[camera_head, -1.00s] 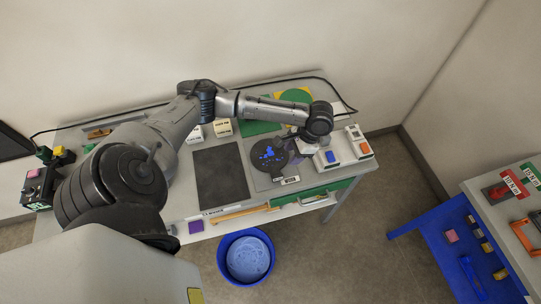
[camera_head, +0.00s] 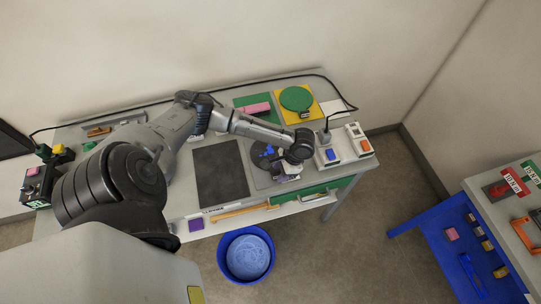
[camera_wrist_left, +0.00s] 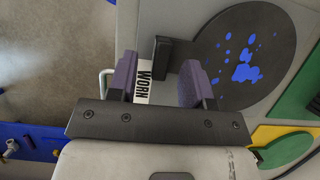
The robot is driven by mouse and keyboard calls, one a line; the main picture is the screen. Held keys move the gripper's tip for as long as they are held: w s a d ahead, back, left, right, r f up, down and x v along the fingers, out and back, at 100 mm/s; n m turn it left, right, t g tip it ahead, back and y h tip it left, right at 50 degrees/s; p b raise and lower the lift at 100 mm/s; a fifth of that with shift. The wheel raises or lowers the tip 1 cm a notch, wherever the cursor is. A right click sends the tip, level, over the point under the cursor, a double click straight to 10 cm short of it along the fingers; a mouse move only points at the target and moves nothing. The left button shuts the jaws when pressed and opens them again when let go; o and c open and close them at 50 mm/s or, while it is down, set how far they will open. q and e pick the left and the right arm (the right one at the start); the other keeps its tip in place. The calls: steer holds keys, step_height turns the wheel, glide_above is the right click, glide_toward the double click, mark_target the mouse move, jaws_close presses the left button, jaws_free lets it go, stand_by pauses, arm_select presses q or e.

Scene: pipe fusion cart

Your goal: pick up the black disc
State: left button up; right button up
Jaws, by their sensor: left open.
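The black disc (camera_head: 262,151), with blue spots on its face, lies flat on the cart top, partly hidden by my left arm. In the left wrist view the disc (camera_wrist_left: 275,35) is at upper right, with a black block-like tab (camera_wrist_left: 175,55) at its left rim. My left gripper (camera_wrist_left: 158,82) is open, with its purple-grey fingers apart. In that view the tab and a white "WORN" label (camera_wrist_left: 143,85) appear between the fingers. I cannot tell whether the fingers are around the tab or above it. No grip shows. My right gripper is not in view.
A dark mat (camera_head: 220,172) lies left of the disc. A white switch box (camera_head: 329,157) stands close on the right. A green disc (camera_head: 296,98) on a yellow plate is behind. A blue bucket (camera_head: 245,254) stands on the floor in front, and a blue bench (camera_head: 440,236) is at right.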

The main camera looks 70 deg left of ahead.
arm_select(q)
steer(key=shift+s+f, duration=0.15)
steer(key=shift+f, duration=0.15)
steer(key=shift+c, duration=0.4)
jaws_close()
